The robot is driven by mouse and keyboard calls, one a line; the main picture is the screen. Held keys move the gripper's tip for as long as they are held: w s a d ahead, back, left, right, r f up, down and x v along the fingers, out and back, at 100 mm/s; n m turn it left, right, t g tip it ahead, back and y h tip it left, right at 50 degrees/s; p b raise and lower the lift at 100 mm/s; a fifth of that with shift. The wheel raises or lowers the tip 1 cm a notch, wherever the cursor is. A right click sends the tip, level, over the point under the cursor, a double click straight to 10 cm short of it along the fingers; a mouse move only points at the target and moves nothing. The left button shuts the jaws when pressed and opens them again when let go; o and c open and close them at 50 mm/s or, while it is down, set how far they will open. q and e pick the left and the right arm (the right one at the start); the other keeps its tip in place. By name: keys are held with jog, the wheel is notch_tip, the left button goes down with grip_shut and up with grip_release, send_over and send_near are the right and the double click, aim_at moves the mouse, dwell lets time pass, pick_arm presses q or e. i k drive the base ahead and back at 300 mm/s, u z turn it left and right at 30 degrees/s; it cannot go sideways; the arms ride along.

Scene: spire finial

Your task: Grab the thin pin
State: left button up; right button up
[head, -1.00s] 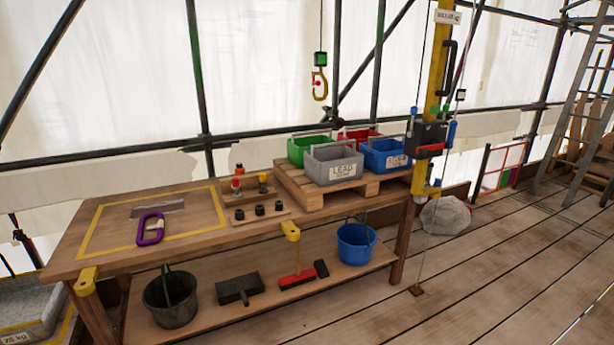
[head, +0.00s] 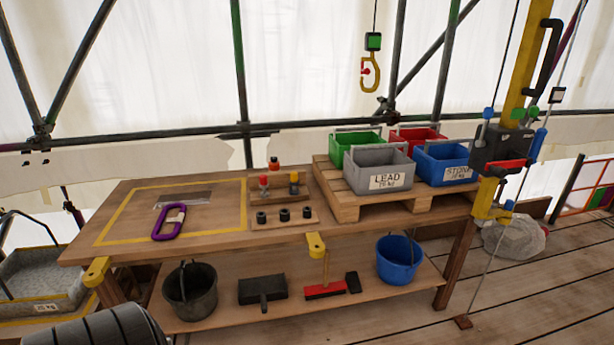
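Several small pins stand in a wooden rack on the workbench (head: 215,226). One has a red top (head: 264,182), one a yellow top (head: 294,178), and one behind them an orange-red top (head: 273,162). They are too small here to tell which is the thin one. A row of three black round pieces (head: 284,214) sits on a strip in front of the rack. Neither of my grippers is in view.
A purple carabiner (head: 168,223) and a grey flat piece (head: 184,199) lie inside a yellow taped outline on the left. A pallet (head: 344,204) with several crates stands right of the pins. A yellow hook (head: 370,75) hangs behind. Buckets and brushes fill the lower shelf.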

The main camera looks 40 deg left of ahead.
aim_at(263, 178)
jog(key=u, duration=0.1)
jog(key=i, duration=0.9)
jog(key=u, duration=0.75)
jog(key=i, duration=0.5)
jog(key=u, duration=0.35)
